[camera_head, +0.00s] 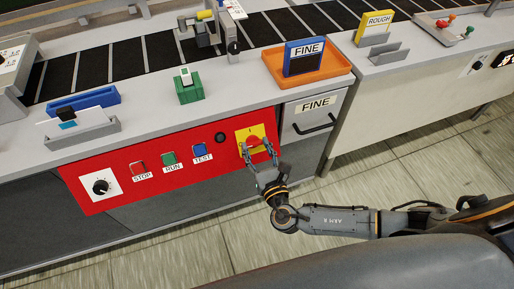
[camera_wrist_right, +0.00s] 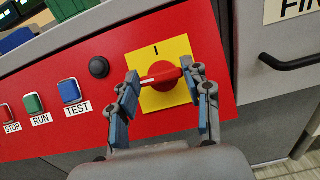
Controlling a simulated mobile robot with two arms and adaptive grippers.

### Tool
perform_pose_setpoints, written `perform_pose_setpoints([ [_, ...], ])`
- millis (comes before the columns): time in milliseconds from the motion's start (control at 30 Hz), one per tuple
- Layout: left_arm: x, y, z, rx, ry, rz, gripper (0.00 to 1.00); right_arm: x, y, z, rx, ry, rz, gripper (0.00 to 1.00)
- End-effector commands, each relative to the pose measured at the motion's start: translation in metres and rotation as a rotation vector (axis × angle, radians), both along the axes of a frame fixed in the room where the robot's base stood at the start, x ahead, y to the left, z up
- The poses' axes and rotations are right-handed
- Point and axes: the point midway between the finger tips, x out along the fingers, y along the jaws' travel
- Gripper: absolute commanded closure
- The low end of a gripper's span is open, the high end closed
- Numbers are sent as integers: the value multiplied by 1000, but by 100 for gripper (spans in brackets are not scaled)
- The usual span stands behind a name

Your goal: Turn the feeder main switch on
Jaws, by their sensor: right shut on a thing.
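The feeder main switch is a red rotary handle (camera_wrist_right: 160,76) on a yellow square plate (camera_wrist_right: 176,50), set in the red panel of the feeder front. It also shows in the head view, with the yellow plate (camera_head: 244,133) around the red knob (camera_head: 254,141). A mark "I" is at the plate's top; the lower part of the plate is partly hidden by my gripper. My right gripper (camera_wrist_right: 163,80) is shut on the handle, one finger at each end. The handle lies roughly crosswise, slightly tilted, with a white line along it. My left gripper is not in view.
Left of the switch on the red panel are a black round button (camera_head: 220,138), TEST (camera_head: 200,149), RUN (camera_head: 169,158) and STOP (camera_head: 138,165) buttons, and a black dial (camera_head: 101,186). A FINE drawer handle (camera_head: 316,125) is to the right. Open floor lies in front.

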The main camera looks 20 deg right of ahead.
Motion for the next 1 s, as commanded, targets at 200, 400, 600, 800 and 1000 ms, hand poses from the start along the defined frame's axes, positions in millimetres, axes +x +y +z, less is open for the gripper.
perform_pose_setpoints([
  [200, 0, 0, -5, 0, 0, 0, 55, 0, 2, -1, 102, 3, -55, 83],
  [400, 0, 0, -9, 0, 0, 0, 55, 0, 2, -1, 251, 10, -138, 83],
  [600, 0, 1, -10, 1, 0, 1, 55, 0, 3, 0, 418, 14, -229, 83],
  [800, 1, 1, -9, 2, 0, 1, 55, 0, 4, 2, 584, 20, -322, 83],
  [1000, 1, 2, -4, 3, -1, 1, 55, 1, 4, 3, 750, 25, -414, 83],
])
